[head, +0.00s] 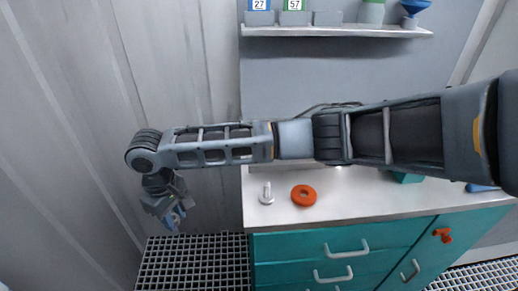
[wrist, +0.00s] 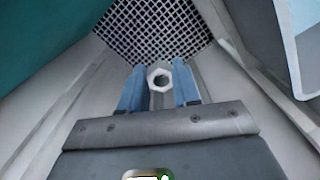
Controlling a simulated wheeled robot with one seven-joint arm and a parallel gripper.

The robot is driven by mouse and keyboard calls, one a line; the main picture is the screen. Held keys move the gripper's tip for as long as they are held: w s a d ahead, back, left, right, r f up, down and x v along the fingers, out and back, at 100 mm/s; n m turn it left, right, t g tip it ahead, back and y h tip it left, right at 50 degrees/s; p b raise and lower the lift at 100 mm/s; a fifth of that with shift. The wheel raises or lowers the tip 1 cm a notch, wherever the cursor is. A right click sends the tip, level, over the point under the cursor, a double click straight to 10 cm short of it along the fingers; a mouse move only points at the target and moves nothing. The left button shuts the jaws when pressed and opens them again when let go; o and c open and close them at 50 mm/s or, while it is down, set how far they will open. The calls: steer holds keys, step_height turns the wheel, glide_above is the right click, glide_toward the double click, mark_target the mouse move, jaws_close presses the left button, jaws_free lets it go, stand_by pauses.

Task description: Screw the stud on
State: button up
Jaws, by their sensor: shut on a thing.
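My gripper (head: 175,216) hangs at the left in the head view, off the left end of the counter and above the floor grating. In the wrist view its two blue fingers (wrist: 160,90) are shut on a pale hexagonal piece (wrist: 160,70) with a dark round hole in its end. I cannot tell whether this piece is the stud. A pale upright pin on a round base (head: 266,197) stands near the left end of the counter, apart from my gripper.
An orange ring (head: 303,195) lies on the white counter (head: 350,205), right of the pin. Teal drawers (head: 300,262) with pale handles are below. Floor grating (head: 190,262) lies under my gripper, with a grey wall close behind. A shelf (head: 340,31) holds containers above.

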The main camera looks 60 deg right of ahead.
steer(key=s+d+r+n+p, duration=0.1)
steer(key=s+d+r+n, duration=0.15)
steer(key=d+r, duration=0.3)
steer(key=s+d+r+n, duration=0.1)
steer(key=d+r+n, duration=0.3)
steer(key=d, duration=0.2)
steer(key=s+d+r+n, duration=0.1)
steer(key=s+r, duration=0.1)
steer(key=s, duration=0.2)
steer(key=s+d+r+n+p, duration=0.1)
steer(key=s+d+r+n, duration=0.1)
steer(key=s, duration=0.2)
steer(key=s+d+r+n, duration=0.2)
steer(key=s, duration=0.2)
steer(key=shift+s+r+p, duration=0.3)
steer(key=shift+s+r, duration=0.05)
steer(key=shift+s, duration=0.05)
steer(key=shift+s+n, duration=0.25)
steer(key=shift+s, duration=0.2)
steer(key=shift+d+f+b, duration=0.1)
steer(key=shift+f+b, duration=2.65)
steer(key=shift+b, duration=0.05)
steer(key=shift+f+b, duration=0.5)
steer(key=shift+f, duration=0.8)
